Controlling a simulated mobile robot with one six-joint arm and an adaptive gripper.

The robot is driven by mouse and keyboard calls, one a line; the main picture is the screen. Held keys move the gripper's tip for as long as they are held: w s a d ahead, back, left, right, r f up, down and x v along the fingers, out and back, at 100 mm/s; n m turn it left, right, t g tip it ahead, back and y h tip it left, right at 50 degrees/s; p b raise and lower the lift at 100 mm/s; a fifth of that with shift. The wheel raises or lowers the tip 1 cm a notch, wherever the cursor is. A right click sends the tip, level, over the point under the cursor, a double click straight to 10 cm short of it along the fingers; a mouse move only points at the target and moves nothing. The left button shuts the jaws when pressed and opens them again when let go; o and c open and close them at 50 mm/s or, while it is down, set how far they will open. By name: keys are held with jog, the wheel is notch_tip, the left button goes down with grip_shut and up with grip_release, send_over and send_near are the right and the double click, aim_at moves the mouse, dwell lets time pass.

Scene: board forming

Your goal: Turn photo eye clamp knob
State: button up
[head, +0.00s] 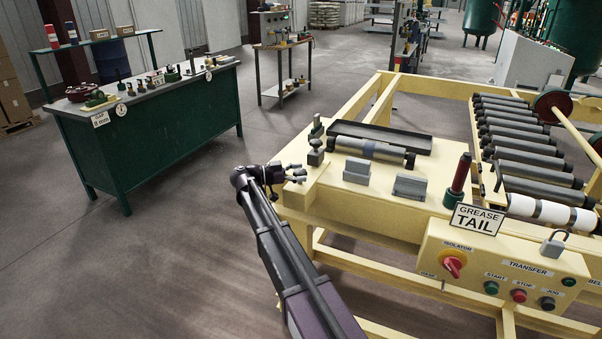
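My gripper (300,174) is at the front left corner of the cream machine frame, beside a raised cream block. Its two fingers look spread, with nothing seen between them. A small dark fitting with a rounded top (316,146) stands on the block, just above and right of the fingertips. It may be the photo eye clamp knob, but it is too small to tell. I cannot tell whether the fingers touch the block.
A grey roller (370,149), grey blocks (410,186) and a dark tray (385,135) sit on the cream top. The control box (500,268) is in front. Floor left of my arm is clear.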

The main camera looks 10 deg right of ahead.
jog(key=shift+w+a, duration=0.15)
jog(key=shift+a, duration=0.05)
jog(key=shift+a, duration=0.55)
jog(key=a, duration=1)
jog(key=shift+a, duration=0.3)
